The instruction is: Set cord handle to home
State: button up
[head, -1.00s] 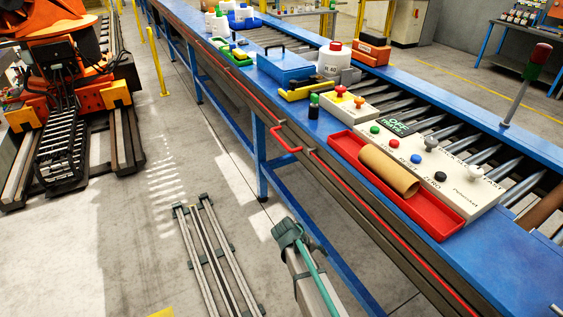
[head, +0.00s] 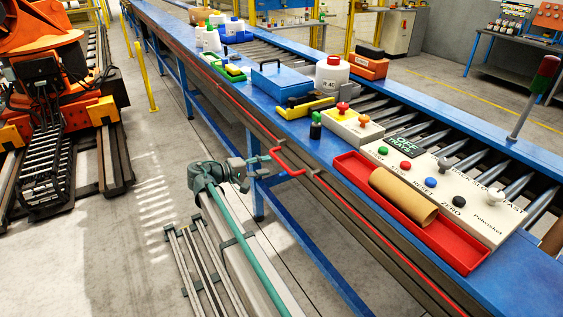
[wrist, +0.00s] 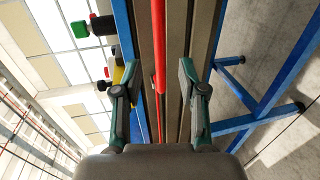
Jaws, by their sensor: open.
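The red cord handle (head: 290,168) is a bent red bar on the front side of the blue conveyor table, on a long red cord (head: 243,112). My gripper (head: 263,166) is at the handle's left end in the head view, with its jaws towards it. In the wrist view my gripper (wrist: 160,85) is open, with a finger on each side of a red bar (wrist: 158,45). The fingers look apart from the bar. I cannot tell whether this bar is the cord or the handle.
The blue table (head: 350,140) carries a red tray (head: 455,245) with a cardboard tube (head: 403,196), a button panel (head: 490,215), a yellow tool (head: 305,107) and a blue box (head: 283,82). A blue table leg (wrist: 275,85) stands right in the wrist view.

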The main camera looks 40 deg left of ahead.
aim_at(282, 161)
jog(key=p+x, duration=0.1)
jog(key=x, duration=0.6)
jog(key=shift+w+d, duration=0.1)
jog(key=shift+w, duration=0.2)
grip_shut()
